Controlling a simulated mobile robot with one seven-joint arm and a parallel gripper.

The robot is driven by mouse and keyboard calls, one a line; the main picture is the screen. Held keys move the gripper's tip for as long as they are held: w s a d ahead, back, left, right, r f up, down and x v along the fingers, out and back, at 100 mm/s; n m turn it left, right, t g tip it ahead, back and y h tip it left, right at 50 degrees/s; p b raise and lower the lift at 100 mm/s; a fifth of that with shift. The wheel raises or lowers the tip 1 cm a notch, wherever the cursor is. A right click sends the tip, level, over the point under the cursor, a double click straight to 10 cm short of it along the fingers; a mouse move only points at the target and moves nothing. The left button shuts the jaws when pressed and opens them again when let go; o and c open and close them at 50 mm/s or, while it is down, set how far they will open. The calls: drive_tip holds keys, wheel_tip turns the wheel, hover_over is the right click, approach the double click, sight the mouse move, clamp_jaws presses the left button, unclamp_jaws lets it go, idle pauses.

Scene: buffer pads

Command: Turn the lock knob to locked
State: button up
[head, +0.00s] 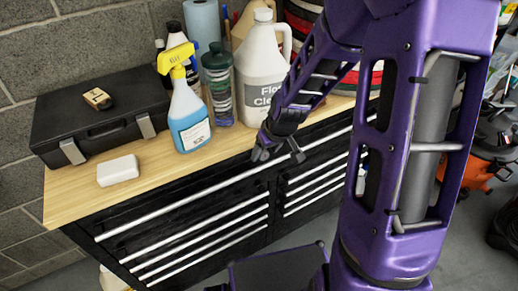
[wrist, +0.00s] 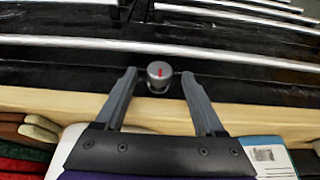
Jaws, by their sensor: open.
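The lock knob (wrist: 158,74) is a small grey round knob with a short red mark on its face, on the black cabinet front close to the wooden top's edge. In the wrist view the red mark stands roughly upright. My gripper (wrist: 159,75) is open, with one finger on each side of the knob and a visible gap to each. In the head view my gripper (head: 279,153) is at the cabinet's upper front edge. The knob cannot be made out there.
The black cabinet has long silver drawer handles (head: 205,237). On its wooden top (head: 70,200) stand a spray bottle (head: 187,118), a white floor cleaner jug (head: 262,80), a green-capped bottle (head: 218,88), a black case (head: 100,115) and a white block (head: 118,170).

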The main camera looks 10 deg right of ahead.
drive_tip(key=shift+w+f, duration=0.2)
drive_tip(key=shift+f, duration=0.4)
drive_tip(key=shift+c, duration=0.3)
clamp_jaws()
